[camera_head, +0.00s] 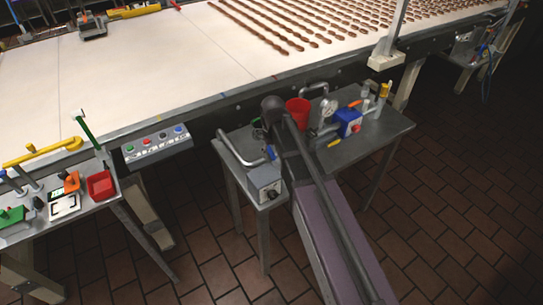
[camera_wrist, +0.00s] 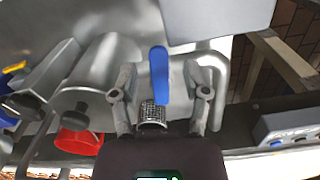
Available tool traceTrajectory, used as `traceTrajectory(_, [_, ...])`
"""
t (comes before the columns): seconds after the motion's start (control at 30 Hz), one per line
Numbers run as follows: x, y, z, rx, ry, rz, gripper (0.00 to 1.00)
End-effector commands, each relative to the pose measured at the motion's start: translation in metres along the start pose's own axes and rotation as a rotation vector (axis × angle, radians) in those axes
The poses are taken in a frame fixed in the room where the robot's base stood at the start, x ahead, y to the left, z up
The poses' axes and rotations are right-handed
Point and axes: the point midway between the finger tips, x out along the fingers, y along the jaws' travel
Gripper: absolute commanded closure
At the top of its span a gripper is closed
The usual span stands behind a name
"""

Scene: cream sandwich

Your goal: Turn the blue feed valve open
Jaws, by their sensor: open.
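The blue valve handle (camera_wrist: 159,75) is a flat lever on the metal piping in the wrist view. In the head view a small blue piece (camera_head: 270,153) shows beside my arm, by the bent pipe. My gripper (camera_wrist: 164,82) is open in the wrist view, with one finger on each side of the blue handle. Gaps show between the handle and both fingers. The handle points along the fingers in this view. Whether the fingertips reach its depth is hard to tell. In the head view my arm hides most of the gripper.
A grey bent pipe (camera_head: 236,150) and a grey box (camera_head: 265,184) stand near the valve. A red cup (camera_head: 298,111), a gauge (camera_head: 329,108) and a blue box (camera_head: 348,121) share the small table (camera_head: 387,135). The conveyor (camera_head: 130,75) runs behind, with a button panel (camera_head: 156,145).

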Motion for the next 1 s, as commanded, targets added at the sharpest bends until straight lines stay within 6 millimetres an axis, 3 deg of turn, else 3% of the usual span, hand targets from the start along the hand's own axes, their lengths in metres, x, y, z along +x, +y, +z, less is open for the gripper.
traceTrajectory(0.43, [0.0030,0.0003,0.0000,0.000,0.000,0.000,0.40])
traceTrajectory(0.63, [0.0030,0.0003,0.0000,0.000,0.000,0.000,0.99])
traceTrajectory(1.0, [0.0031,-0.0011,-0.0002,0.013,0.001,-0.001,1.00])
